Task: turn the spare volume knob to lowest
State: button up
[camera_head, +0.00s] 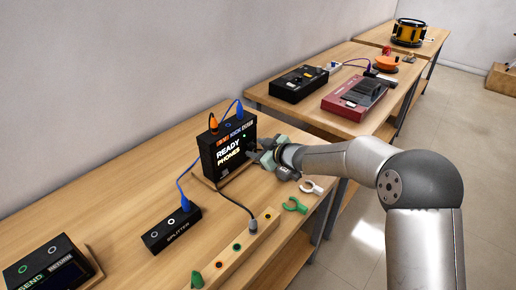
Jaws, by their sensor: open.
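A black box (222,151) with lit text reading "READY" and "PHONES" stands upright on the near table. An orange plug and a blue plug are in its top. My gripper (258,156) is at the right side of the box's front face, with its fingers pointing at the box. It is open. I cannot make out a volume knob; the gripper may be hiding it. Whether the fingers touch the box or a knob cannot be told.
A black splitter box (172,230) sits in front, left of a wooden strip (236,252) with coloured sockets. Green (294,205) and white (312,187) clips lie by the table's right edge. Another device (48,266) is at lower left. A red machine (355,98) stands farther back.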

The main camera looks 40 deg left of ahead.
grip_shut()
jog(key=shift+f+b, duration=0.3)
jog(key=shift+b, duration=0.4)
jog(key=n+b, duration=0.1)
jog(key=b, duration=0.2)
jog(key=shift+f+t+b, duration=0.2)
jog(key=shift+t+b, duration=0.15)
jog(key=shift+t, duration=0.05)
jog(key=n+b, duration=0.1)
jog(key=b, duration=0.3)
jog(key=shift+s+t+b, duration=0.15)
jog(key=shift+t+b, duration=0.25)
jog(key=shift+r+n+t+b, duration=0.3)
jog(key=shift+n+b, duration=0.2)
jog(key=shift+b, duration=0.3)
grip_release()
